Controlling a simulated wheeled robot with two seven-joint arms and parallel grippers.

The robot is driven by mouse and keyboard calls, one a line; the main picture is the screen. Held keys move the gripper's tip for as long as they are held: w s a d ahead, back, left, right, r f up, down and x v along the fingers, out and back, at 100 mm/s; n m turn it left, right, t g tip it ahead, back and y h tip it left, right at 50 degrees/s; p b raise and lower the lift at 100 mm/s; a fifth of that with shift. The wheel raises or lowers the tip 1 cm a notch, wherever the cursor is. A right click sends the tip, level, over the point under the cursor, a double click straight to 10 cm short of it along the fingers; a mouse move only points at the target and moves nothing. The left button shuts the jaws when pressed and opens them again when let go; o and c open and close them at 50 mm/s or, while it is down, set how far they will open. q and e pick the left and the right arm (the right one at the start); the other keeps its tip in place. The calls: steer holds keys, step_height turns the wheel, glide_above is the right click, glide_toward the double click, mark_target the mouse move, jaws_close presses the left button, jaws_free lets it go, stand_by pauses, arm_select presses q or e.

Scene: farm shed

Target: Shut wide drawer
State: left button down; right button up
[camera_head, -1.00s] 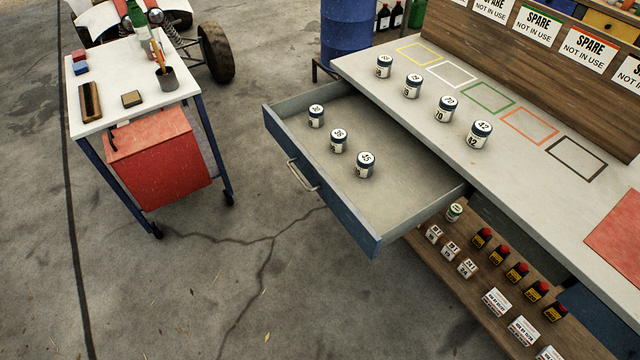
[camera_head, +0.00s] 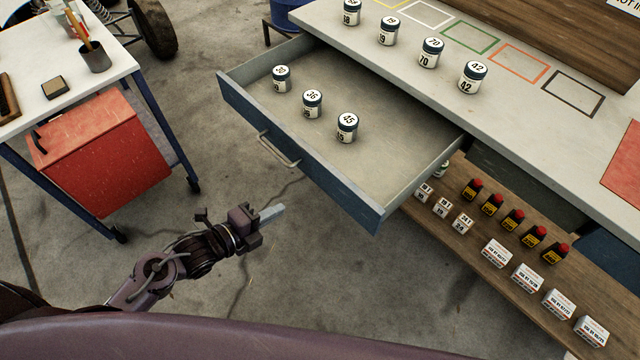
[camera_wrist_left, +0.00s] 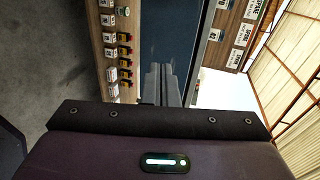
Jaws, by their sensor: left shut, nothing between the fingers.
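The wide drawer (camera_head: 334,185) stands pulled out from under the workbench. It has a blue front, a pale handle (camera_head: 278,151) and a grey inside, where three numbered jars (camera_head: 312,103) stand upright. In the left wrist view the closed fingers (camera_wrist_left: 160,85) point toward a dark blue panel (camera_wrist_left: 168,35). My right gripper is not in view.
The bench top (camera_head: 530,115) holds several numbered jars and coloured outlines. A lower shelf (camera_head: 480,225) carries small boxes and dark red-capped bottles. A white-topped cart (camera_head: 60,105) with a red cabinet (camera_head: 105,155) stands at left. Open concrete floor lies between cart and drawer.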

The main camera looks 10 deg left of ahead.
mark_target(326, 182)
arm_select(q)
steer(key=x, duration=0.4)
steer(key=p+x, duration=0.1)
steer(key=x, duration=0.7)
steer(key=shift+w+d+r, duration=0.1)
steer(key=shift+r, duration=0.3)
steer(key=shift+w+d, duration=0.2)
steer(key=shift+w, duration=0.15)
steer(key=shift+d+f, duration=0.1)
